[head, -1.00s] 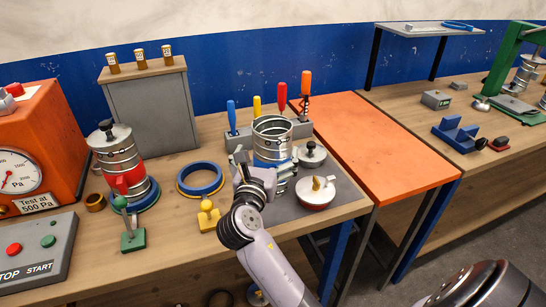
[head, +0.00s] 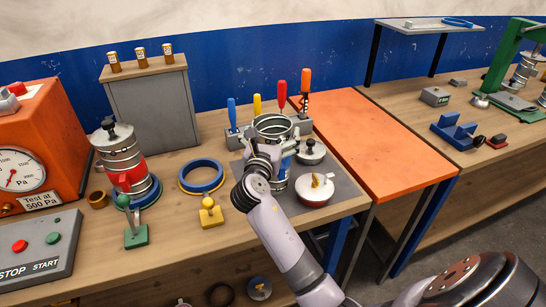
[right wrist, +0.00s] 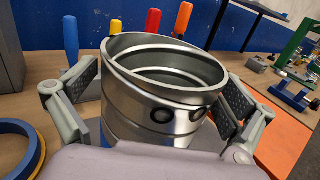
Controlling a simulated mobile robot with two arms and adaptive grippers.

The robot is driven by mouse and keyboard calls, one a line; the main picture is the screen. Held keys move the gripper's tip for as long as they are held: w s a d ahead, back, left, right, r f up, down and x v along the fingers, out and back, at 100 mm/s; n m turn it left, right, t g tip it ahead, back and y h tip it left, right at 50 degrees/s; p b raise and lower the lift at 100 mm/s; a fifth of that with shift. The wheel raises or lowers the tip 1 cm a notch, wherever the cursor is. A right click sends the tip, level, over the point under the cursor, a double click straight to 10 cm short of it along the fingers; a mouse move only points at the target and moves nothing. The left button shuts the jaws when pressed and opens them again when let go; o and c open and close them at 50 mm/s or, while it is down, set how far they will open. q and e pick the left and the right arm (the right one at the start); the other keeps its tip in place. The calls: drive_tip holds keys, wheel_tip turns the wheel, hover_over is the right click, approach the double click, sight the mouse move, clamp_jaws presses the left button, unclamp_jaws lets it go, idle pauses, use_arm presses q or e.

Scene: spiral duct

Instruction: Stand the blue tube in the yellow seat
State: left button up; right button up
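A silver metal tube (head: 273,128) with a blue band stands upright on the grey mat at the right part of the bench; its open top rim faces up in the right wrist view (right wrist: 168,68). My right gripper (head: 268,158) is at its near side and hides part of it. In the right wrist view its two padded fingers (right wrist: 158,92) are spread on either side of the tube; whether either pad touches is unclear. The yellow seat is a ring (head: 201,190), yellow below and blue above, empty, left of the tube. My left gripper is not in view.
A red-banded duct (head: 123,162) stands on the left. A yellow clamp (head: 210,214) sits before the ring. A white bowl (head: 316,190) and a lid (head: 310,152) lie right of the tube. Screwdrivers in a rack (head: 240,138) stand behind it. The orange table (head: 390,145) is clear.

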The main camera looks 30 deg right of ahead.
drive_tip(key=c, duration=1.7)
drive_tip(key=shift+r, duration=0.1)
wheel_tip(320, 180, up, 20)
